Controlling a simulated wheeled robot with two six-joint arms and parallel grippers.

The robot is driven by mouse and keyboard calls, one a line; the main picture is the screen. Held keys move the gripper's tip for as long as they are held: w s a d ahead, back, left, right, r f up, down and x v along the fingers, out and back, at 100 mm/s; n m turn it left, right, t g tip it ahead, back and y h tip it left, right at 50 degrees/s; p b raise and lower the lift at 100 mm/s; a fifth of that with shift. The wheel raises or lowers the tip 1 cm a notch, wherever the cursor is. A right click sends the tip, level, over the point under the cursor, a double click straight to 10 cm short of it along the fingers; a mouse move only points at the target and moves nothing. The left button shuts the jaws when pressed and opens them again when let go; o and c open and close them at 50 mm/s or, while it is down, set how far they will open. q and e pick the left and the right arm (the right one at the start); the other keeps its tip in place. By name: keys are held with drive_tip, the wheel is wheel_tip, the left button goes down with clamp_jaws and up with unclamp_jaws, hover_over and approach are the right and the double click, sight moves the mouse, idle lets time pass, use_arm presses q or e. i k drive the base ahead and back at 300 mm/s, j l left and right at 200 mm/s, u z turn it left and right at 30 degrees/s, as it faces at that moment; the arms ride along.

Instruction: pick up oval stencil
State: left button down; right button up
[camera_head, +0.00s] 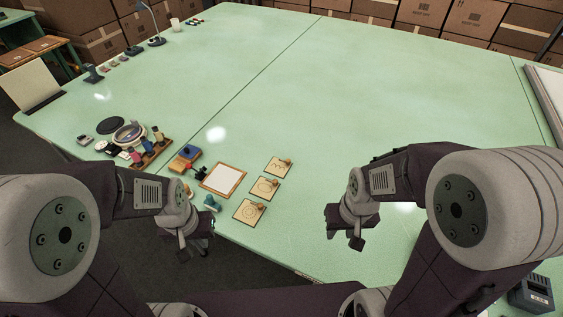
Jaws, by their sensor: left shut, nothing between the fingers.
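Three tan square stencil cards with small wooden knobs lie in a slanting row on the green table. The middle card (263,188) bears a rounded outline that looks like the oval. The nearest card (247,212) has a round outline, and the farthest card (277,168) has a zigzag line. My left gripper (194,250) is shut and empty, at the near table edge, left of the cards and apart from them. My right gripper (346,240) is to the right of the cards, apart from them; its finger gap is too unclear to judge.
A wood-framed white panel (222,181) lies left of the cards. A teal-handled tool (211,203), a blue-topped box (190,152) and a wooden rack of spools (152,153) are farther left. The table (400,110) is clear beyond and to the right.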

sight(265, 188)
drive_tip(key=i+j+z, duration=0.15)
drive_tip(key=z, duration=0.25)
drive_tip(key=i+j+z, duration=0.1)
drive_tip(key=j+z, duration=0.45)
drive_tip(key=z, duration=0.3)
drive_tip(key=i+j+z, duration=0.1)
drive_tip(key=j+z, duration=0.5)
drive_tip(key=z, duration=0.2)
